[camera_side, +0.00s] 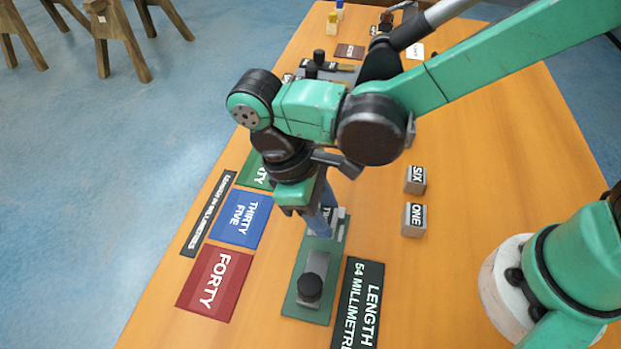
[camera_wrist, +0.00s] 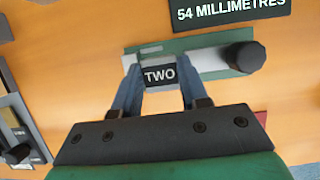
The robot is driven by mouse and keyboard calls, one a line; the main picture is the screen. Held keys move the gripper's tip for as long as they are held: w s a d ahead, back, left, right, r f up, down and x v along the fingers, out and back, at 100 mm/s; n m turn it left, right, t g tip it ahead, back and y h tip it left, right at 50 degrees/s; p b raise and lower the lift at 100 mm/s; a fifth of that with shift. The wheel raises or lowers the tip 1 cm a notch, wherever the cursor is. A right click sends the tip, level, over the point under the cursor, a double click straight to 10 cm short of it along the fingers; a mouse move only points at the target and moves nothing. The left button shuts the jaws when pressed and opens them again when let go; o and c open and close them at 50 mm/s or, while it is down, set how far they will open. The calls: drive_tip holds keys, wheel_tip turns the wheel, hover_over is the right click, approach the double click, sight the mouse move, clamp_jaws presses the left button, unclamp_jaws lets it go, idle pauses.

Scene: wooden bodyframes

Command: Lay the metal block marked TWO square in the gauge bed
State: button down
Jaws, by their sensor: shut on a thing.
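The metal block marked TWO (camera_wrist: 159,77) is between the two blue fingers of my gripper (camera_wrist: 158,68), label facing the wrist camera. In the side view my gripper (camera_side: 322,222) points down at the far end of the gauge bed and hides most of the block. The gauge bed is a green plate (camera_side: 291,302) with a pale metal part and a black knob (camera_side: 310,287) at its near end; it also shows in the wrist view (camera_wrist: 215,40). The block appears over or at the bed's end; I cannot tell whether it touches.
Blocks marked SIX (camera_side: 415,180) and ONE (camera_side: 414,219) stand to the right. A dark sign reading LENGTH 54 MILLIMETRES (camera_side: 360,305) lies beside the bed. Blue THIRTY FIVE (camera_side: 241,219) and red FORTY (camera_side: 215,283) cards lie left. Table between the bed and those blocks is clear.

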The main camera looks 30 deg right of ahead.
drive_tip(key=shift+f, duration=0.75)
drive_tip(key=shift+f, duration=0.6)
drive_tip(key=shift+c, duration=2.3)
unclamp_jaws()
drive_tip(key=shift+r, duration=0.1)
